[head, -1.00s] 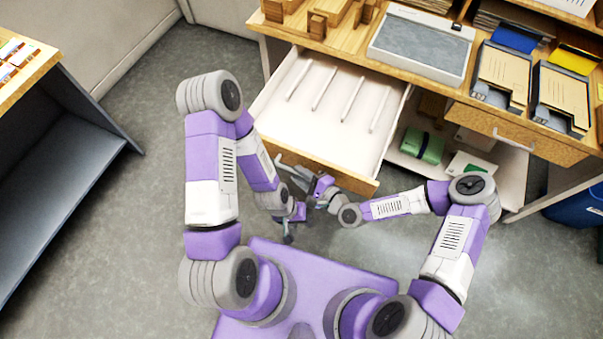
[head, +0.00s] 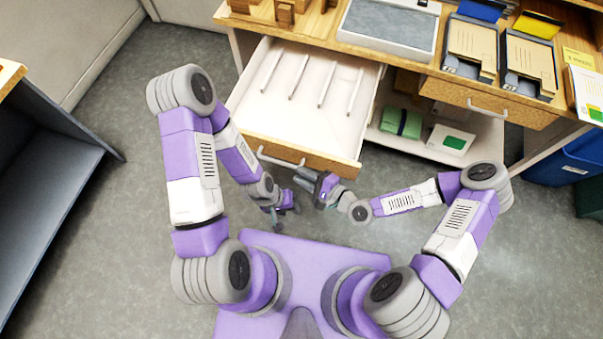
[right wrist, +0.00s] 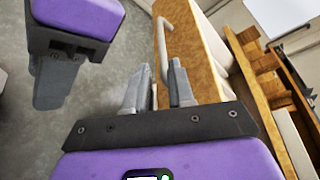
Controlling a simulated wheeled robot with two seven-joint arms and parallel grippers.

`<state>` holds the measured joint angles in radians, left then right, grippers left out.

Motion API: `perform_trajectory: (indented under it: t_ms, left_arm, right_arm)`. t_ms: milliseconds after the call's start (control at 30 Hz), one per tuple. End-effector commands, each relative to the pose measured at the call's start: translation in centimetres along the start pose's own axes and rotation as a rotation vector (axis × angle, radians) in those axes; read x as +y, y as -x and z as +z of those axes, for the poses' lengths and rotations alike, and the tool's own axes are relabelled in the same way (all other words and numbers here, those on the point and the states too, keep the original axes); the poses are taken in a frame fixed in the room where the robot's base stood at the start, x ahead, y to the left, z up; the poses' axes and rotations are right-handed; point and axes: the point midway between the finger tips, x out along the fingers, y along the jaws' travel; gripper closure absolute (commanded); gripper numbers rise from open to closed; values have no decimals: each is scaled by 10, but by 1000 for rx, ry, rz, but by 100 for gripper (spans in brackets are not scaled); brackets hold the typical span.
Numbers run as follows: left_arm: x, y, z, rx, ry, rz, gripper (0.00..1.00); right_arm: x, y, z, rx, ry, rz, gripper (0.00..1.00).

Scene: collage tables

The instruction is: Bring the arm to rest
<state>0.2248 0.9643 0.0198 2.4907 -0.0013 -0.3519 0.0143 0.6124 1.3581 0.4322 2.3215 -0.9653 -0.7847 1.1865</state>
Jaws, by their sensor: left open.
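My right gripper (head: 304,178) is just in front of the open drawer's handle (head: 281,160) in the head view, apart from it. In the right wrist view its two grey fingers (right wrist: 158,72) stand apart with nothing between them, and the handle (right wrist: 165,45) shows beyond. My left gripper (head: 277,224) hangs open and low over the floor, close to the right one and nearer my base. It also shows at the upper left of the right wrist view (right wrist: 52,82). Both arms are bent in front of my purple base.
The white drawer (head: 310,107) with several dividers is pulled out towards me. Above it the wooden desk (head: 385,58) holds a grey-topped device (head: 390,27) and trays. A dark shelf unit (head: 45,165) stands left. Grey floor is free around my base.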

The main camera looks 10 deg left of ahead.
Motion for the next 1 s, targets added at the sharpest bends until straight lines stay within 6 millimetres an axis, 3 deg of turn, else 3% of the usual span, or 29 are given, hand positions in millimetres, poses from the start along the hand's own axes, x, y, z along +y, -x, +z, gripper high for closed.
perform_trajectory:
  t_ms: [367,567,667,800,1000]
  left_arm:
    - [0,0,0,0,0,0,57]
    - [2,6,0,0,0,0,57]
    - [4,12,1,0,0,0,57]
    - [8,21,1,0,0,0,57]
    - [11,30,1,0,0,0,57]
  right_arm:
    - [1,0,0,2,4,5,77]
    - [23,13,-8,53,120,164,77]
    - [44,34,-19,94,246,341,77]
    - [69,81,-34,125,436,635,77]
    - [78,142,-44,107,592,929,77]
